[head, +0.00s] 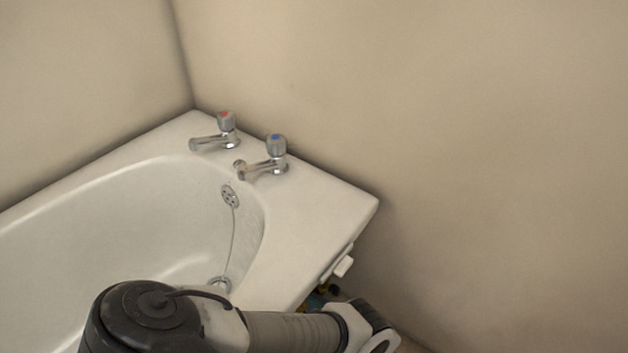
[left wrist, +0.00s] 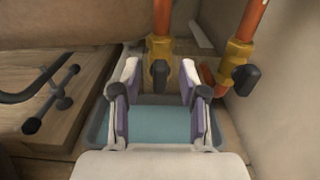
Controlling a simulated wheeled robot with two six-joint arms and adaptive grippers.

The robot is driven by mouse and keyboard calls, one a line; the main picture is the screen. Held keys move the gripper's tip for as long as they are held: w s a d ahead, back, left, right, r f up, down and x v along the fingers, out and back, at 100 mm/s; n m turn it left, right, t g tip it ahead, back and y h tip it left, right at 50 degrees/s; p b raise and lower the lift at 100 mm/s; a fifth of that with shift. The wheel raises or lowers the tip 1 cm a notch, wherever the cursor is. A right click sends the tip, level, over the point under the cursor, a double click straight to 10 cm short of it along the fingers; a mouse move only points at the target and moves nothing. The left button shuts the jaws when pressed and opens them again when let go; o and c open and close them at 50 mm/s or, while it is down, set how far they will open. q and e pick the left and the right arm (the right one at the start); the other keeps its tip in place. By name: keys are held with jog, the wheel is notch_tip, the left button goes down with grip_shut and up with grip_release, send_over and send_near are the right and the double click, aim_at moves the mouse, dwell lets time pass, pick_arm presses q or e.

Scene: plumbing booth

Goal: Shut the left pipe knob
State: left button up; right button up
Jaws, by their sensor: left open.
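In the left wrist view, the left pipe knob (left wrist: 160,74) is a dark handle on a brass valve (left wrist: 161,47) low on the left copper pipe (left wrist: 163,14). My left gripper (left wrist: 158,88) is open, its two purple-padded fingers apart. The left knob shows in the gap between the fingertips, beyond them or near their tips; I see no contact. A second dark knob (left wrist: 245,79) sits on the right pipe's brass valve (left wrist: 238,54), right of the fingers. In the head view only my arm shows at the bottom; the pipes are hidden below the bathtub. My right gripper is not in view.
A blue tray (left wrist: 92,133) lies under the fingers. A wooden board (left wrist: 58,122) with dark bars on it is at the left, and a pale wall (left wrist: 292,90) at the right. The head view shows the white bathtub (head: 330,207) with two taps (head: 276,145) above.

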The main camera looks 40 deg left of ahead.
pick_arm(q)
jog(key=shift+s+a, duration=0.15)
jog(key=shift+a, duration=1.4)
grip_shut()
